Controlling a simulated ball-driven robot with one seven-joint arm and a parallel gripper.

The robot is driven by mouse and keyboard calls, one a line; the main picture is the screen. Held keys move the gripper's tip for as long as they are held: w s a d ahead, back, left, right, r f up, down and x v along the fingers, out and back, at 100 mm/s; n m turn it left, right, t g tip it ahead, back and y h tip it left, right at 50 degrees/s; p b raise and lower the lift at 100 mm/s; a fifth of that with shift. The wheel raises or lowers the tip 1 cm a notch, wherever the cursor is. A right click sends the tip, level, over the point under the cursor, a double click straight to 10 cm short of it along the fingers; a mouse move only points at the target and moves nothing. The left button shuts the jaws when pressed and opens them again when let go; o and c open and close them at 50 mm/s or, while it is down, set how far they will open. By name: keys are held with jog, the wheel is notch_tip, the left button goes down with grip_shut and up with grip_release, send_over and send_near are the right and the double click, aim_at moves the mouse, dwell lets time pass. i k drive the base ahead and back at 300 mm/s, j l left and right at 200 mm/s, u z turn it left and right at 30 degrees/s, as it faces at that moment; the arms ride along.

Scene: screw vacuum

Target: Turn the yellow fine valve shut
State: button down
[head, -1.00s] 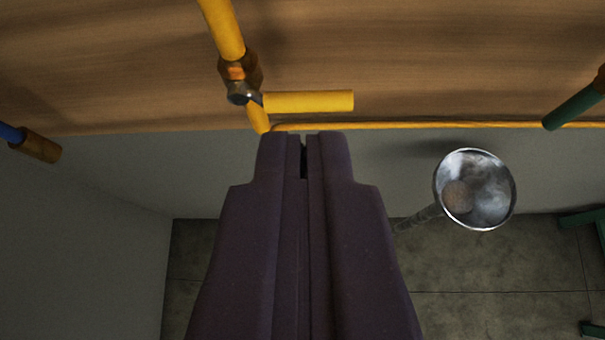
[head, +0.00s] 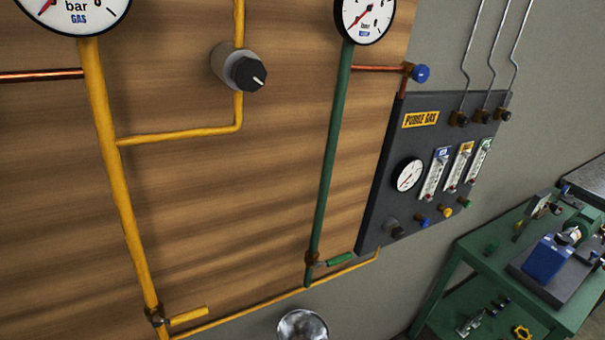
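A small yellow knob (head: 446,211) sits low on the dark purge gas panel (head: 378,222), right of the middle of the view. It is between a blue knob (head: 424,221) and a green knob (head: 465,203). Three upright flowmeters with blue, yellow and green labels stand above these knobs; the middle flowmeter (head: 458,168) has the yellow label. The knob is too small to tell how far it is turned. My gripper is not in this view, so its place relative to the knob does not show.
A yellow pipe with a lever (head: 188,316) and a green pipe with a green lever (head: 340,259) run down the wooden board. A shiny round bowl (head: 302,326) is at the bottom edge. A green workbench (head: 470,247) with a blue vise stands at right, below the panel.

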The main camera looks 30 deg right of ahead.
aim_at(447, 213)
jog(key=z, duration=1.45)
